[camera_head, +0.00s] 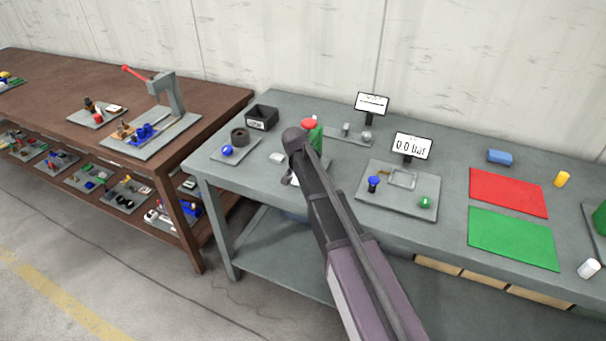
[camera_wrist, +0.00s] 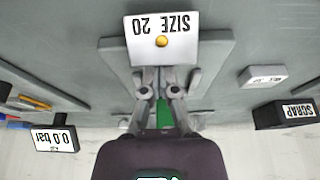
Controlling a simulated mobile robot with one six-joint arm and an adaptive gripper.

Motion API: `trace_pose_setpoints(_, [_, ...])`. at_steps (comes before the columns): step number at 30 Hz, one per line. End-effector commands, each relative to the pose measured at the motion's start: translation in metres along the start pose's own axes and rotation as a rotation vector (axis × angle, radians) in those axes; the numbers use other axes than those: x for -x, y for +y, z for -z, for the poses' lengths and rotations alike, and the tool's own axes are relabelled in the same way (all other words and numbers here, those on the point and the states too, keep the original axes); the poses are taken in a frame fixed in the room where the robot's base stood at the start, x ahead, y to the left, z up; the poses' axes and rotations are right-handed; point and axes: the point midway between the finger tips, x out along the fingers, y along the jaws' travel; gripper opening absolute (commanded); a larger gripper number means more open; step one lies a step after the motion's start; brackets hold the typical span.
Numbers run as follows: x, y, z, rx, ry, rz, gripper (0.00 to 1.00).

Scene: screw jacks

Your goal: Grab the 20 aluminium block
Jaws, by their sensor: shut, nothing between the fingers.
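In the wrist view, a white plate (camera_wrist: 178,40) reads "SIZE 20" upside down and has a small brass-coloured knob (camera_wrist: 161,41) on it. My gripper (camera_wrist: 163,82) is shut and empty, its fingers close to the plate's lower edge in the picture. I cannot tell whether they touch it. A green part (camera_wrist: 164,114) shows between the finger links. In the head view my own arm hides most of the gripper and the plate area. I cannot clearly tell which thing is the 20 aluminium block.
A small pale labelled block (camera_wrist: 263,76) and a black SCRAP bin (camera_wrist: 285,115) are on the right in the wrist view. A pressure display (camera_head: 411,147) stands behind a grey tray (camera_head: 397,205). Red (camera_head: 507,192) and green (camera_head: 512,238) mats lie farther right.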

Motion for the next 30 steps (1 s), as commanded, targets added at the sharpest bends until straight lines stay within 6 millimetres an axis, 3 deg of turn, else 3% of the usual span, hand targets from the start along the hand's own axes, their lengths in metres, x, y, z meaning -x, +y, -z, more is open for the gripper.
trace_pose_setpoints(16, [-0.002,0.000,-0.002,0.000,0.000,0.000,0.00])
trace_pose_setpoints(25, [0.014,0.002,-0.048,0.002,0.000,0.001,0.00])
trace_pose_setpoints(30, [0.019,0.001,-0.063,0.001,0.000,0.000,0.00])
